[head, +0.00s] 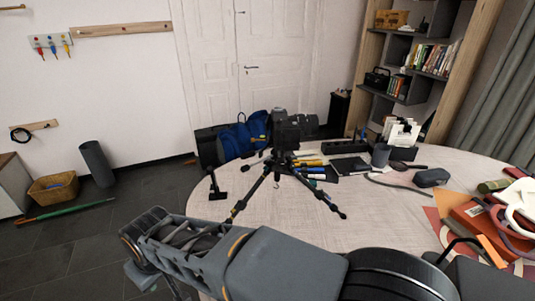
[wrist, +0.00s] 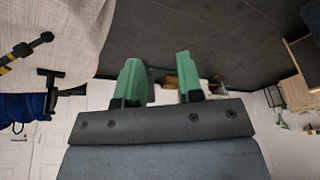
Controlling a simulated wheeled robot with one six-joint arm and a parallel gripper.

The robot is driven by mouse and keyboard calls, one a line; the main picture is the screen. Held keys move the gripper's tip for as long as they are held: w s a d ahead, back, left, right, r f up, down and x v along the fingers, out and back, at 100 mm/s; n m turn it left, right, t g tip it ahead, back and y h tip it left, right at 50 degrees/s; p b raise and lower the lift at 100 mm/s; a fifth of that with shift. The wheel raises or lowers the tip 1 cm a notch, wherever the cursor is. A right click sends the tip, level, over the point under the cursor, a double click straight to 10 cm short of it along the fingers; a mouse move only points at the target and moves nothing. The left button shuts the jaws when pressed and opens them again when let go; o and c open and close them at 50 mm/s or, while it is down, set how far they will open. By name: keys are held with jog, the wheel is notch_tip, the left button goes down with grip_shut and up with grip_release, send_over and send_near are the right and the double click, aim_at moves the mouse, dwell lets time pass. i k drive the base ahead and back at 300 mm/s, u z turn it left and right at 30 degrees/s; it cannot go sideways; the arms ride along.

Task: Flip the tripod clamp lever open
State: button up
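A black tripod (head: 262,189) stands on the round table (head: 330,215) with its legs spread and a black camera (head: 288,128) on top. Its clamp lever is too small to make out. In the wrist view, at the far left, a black leg end with a yellow band (wrist: 22,48), seemingly the tripod's, lies over the pale cloth. My gripper (wrist: 158,78) has two green fingers standing apart with nothing between them. It points out over the dark floor beside the table, clear of the tripod. My arm crosses the bottom of the head view, and the fingers cannot be made out there.
A small black stand (head: 215,186) is at the table's left edge, left of the tripod. Several tools (head: 312,167) lie behind the tripod; a grey cup (head: 380,155) and a dark case (head: 432,177) are right of it.

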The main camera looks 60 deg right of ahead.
aim_at(260, 155)
jog(key=u, duration=0.05)
jog(key=k, duration=0.95)
jog(key=u, duration=0.9)
jog(key=i, duration=0.8)
jog(key=z, duration=0.9)
